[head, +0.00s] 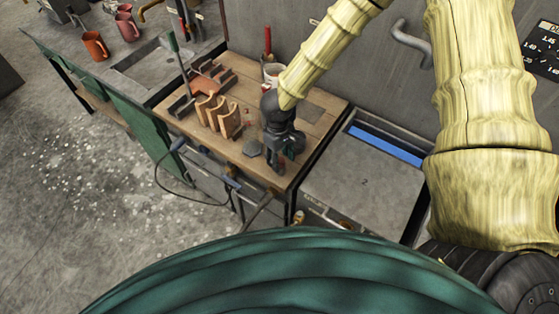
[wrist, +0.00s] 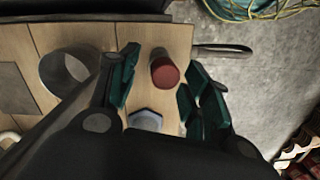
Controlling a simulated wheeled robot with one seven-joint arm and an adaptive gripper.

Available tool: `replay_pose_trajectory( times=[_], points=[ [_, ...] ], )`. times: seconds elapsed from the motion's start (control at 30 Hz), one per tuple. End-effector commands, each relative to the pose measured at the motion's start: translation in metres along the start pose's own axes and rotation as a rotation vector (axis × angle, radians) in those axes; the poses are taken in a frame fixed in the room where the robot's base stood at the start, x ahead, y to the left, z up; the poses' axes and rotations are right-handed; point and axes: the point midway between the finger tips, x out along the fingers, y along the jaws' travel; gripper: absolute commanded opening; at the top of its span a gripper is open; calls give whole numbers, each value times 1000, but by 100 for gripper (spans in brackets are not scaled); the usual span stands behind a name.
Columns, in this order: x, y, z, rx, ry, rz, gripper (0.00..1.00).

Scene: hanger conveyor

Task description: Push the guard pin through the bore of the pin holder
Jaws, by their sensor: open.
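My gripper (head: 284,165) is low over the right front part of the wooden bench top in the head view. In the wrist view its green-tipped fingers (wrist: 158,92) are spread apart. A short cylinder with a red end (wrist: 165,72) shows between the fingers, with gaps to both. A grey hexagonal piece (wrist: 145,120) lies nearer my palm; a similar grey piece (head: 252,148) is left of my gripper in the head view. I cannot tell which of these is the guard pin or the pin holder. No bore is visible, and my gripper hides part of the bench.
A curved wooden rack (head: 217,116) stands left of my gripper on the bench (head: 316,103). A pale cup (head: 272,73) is behind it. A grey cabinet (head: 358,180) adjoins on the right. A grey round vessel (wrist: 66,70) is left of the fingers in the wrist view.

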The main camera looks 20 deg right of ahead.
Motion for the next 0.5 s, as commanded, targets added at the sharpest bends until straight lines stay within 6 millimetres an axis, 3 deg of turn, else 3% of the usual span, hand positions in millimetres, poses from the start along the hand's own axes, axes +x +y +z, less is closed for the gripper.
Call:
replay_pose_trajectory(
  times=[0.3, 0.5],
  points=[
    [-60, 0, -1, 1, 4, -1, 48],
    [-86, 0, 0, 0, 2, -2, 48]
  ],
)
